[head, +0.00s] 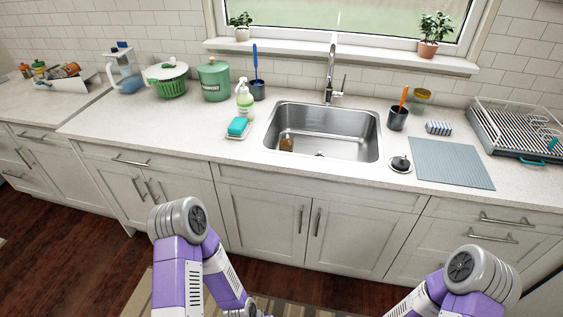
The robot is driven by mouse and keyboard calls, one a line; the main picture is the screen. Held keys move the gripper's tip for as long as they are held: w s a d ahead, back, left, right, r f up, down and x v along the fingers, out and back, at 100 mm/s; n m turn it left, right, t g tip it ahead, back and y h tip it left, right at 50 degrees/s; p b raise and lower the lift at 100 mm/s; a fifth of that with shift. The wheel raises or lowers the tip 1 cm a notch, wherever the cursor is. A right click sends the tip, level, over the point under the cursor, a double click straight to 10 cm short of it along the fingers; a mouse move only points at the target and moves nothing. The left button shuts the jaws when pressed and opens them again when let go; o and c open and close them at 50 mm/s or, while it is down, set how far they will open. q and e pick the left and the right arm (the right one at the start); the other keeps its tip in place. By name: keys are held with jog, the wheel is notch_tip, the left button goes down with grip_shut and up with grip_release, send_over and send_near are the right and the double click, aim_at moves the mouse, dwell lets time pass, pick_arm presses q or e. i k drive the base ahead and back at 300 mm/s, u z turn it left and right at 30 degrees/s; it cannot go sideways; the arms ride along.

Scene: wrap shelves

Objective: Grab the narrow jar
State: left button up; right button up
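A small glass jar (421,99) with a yellowish top stands at the back of the counter, right of the sink and behind a dark cup. A small amber item (287,144), perhaps a jar, is in the sink at its left side. I cannot tell which of these is the narrow jar. My purple arms show at the bottom, below the counter front. Both grippers are out of view beyond the bottom edge.
The steel sink (322,130) and faucet (331,75) are in the middle. A dark cup with an orange-handled brush (398,117), a sponge (438,127), a grey mat (450,164) and a dish rack (515,130) are right. A soap bottle (244,102) and green containers (213,80) are left.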

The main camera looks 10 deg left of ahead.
aim_at(286, 138)
jog(key=u, duration=1.2)
jog(key=i, duration=0.65)
jog(key=z, duration=0.6)
